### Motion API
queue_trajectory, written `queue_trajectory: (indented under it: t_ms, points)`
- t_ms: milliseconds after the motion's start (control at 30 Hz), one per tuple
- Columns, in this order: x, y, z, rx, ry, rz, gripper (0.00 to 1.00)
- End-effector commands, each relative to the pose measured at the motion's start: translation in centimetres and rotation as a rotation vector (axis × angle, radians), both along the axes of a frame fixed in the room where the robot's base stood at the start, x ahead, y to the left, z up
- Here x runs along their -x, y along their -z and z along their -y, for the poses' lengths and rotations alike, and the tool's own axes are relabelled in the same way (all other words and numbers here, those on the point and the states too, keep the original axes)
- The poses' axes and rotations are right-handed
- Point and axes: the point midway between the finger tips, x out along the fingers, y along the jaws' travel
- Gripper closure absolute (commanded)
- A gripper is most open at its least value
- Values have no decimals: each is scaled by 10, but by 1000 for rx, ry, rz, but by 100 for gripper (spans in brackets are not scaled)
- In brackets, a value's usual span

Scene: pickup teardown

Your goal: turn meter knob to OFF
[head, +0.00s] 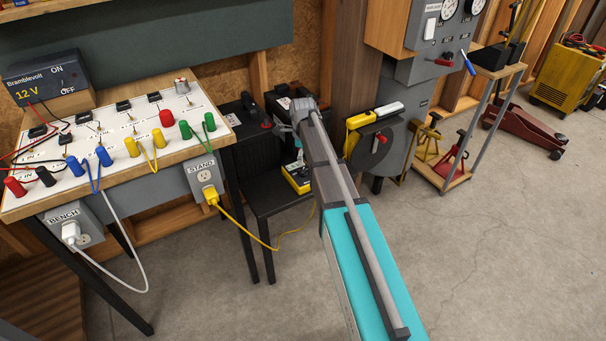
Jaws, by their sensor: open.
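A small yellow and dark box (297,178) that looks like the meter lies on a low black stand, partly hidden behind my arm. Its knob cannot be made out, nor which position it points to. My gripper (289,119) is at the far end of my grey and teal arm, above and beyond the yellow box in the picture. It is open and appears to hold nothing. Its fingertips are small and hard to make out against the dark things behind.
A bench panel (60,183) with coloured terminals stands at the left. A yellow cord (232,218) runs from the STAND outlet (205,174) to the floor. A grey machine (400,145) stands right of my arm, near a small cart (467,140).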

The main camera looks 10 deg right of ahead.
Motion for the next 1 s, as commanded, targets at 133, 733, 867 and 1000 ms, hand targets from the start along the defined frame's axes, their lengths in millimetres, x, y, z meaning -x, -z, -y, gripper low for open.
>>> queue_trajectory:
  t_ms: [133, 733, 867, 1000]
  points:
    - [0, 16, 0, 0, 0, 0, 20]
    - [0, 56, 0, 0, 0, 0, 20]
    - [0, 60, 0, 0, 0, 0, 20]
    - [0, 61, 0, 0, 0, 0, 20]
